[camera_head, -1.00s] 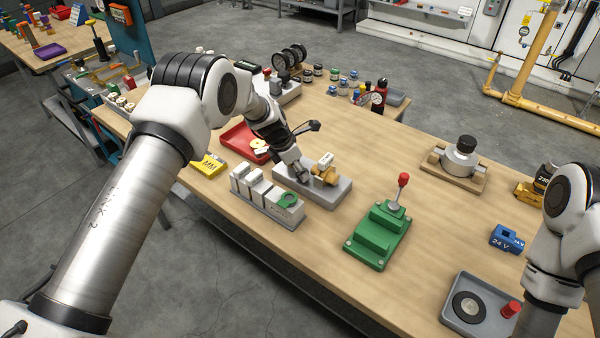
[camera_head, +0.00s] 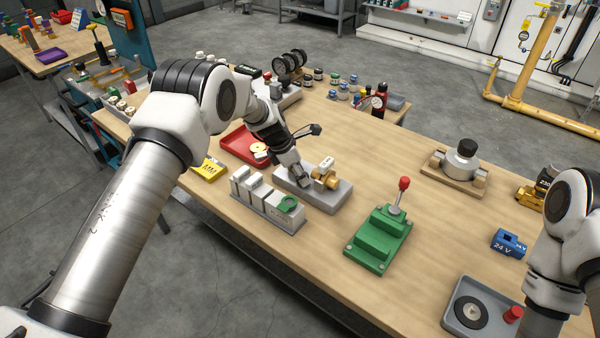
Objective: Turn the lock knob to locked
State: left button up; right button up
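A brass fitting (camera_head: 325,180) with a white top piece sits on a grey block (camera_head: 325,196) in the middle of the table. I cannot tell which part is the lock knob; it may be this fitting. My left gripper (camera_head: 303,182) points down at the left side of the fitting, close above the grey block. Its fingertips are small and partly hidden, so I cannot tell whether it is open or touching the fitting. My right arm enters at the right edge; its gripper is outside the view.
A green base (camera_head: 378,240) with a red-topped lever stands to the right. A red tray (camera_head: 236,142) lies behind my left gripper. Bare wood lies between the lever and the metal pot (camera_head: 460,160).

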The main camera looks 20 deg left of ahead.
pick_arm(q)
jog(key=v, duration=1.2)
